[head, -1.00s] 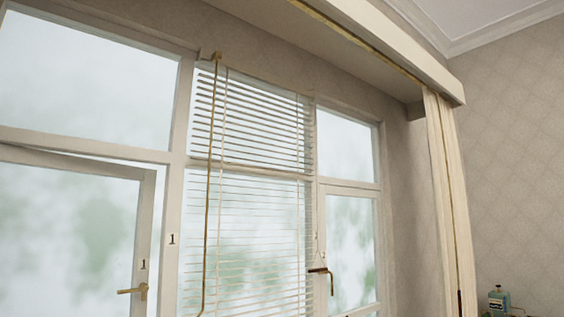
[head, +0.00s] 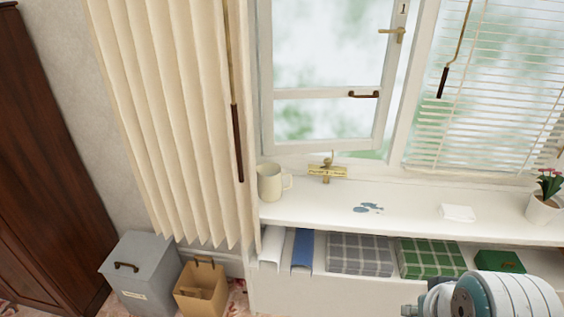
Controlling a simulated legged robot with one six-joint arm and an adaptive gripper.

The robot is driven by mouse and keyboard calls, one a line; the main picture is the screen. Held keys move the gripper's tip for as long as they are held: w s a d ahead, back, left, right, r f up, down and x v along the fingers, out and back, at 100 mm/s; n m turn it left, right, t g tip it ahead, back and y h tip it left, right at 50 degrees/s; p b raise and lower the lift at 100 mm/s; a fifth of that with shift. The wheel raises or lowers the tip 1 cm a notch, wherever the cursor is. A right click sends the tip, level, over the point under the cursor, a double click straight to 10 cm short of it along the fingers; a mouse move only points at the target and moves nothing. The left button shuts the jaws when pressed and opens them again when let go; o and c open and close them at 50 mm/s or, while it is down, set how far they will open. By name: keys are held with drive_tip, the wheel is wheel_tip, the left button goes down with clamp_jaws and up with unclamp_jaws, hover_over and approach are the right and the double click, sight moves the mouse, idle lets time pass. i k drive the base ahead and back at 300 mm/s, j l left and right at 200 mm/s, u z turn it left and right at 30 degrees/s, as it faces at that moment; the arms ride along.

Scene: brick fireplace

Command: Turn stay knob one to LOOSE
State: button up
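The casement window marked 1 (head: 325,70) stands ajar, its free edge on the right apart from the frame. At its foot, on the sill, is a small brass stay fitting (head: 327,171) with a knob-like upright on top. Some marking shows on the brass plate, but it is too small to read, and I cannot tell which way the knob is set. A brass handle (head: 393,31) and a brown pull (head: 364,95) are on the window. Part of my arm shows at the bottom right, well apart from the stay. My gripper is not in view.
A cream mug (head: 270,183) stands just left of the stay. A blue puddle (head: 367,208), a white folded cloth (head: 457,213) and a potted plant (head: 544,199) are on the sill (head: 410,207). A curtain (head: 160,110) with a hanging wand (head: 237,140) is at left. Folded cloths lie below.

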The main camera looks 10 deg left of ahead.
sight(328, 161)
drive_tip(key=u, duration=0.3)
drive_tip(key=i+j+u, duration=0.15)
drive_tip(key=i, duration=0.4)
drive_tip(key=i+u, duration=0.15)
drive_tip(key=i, duration=0.4)
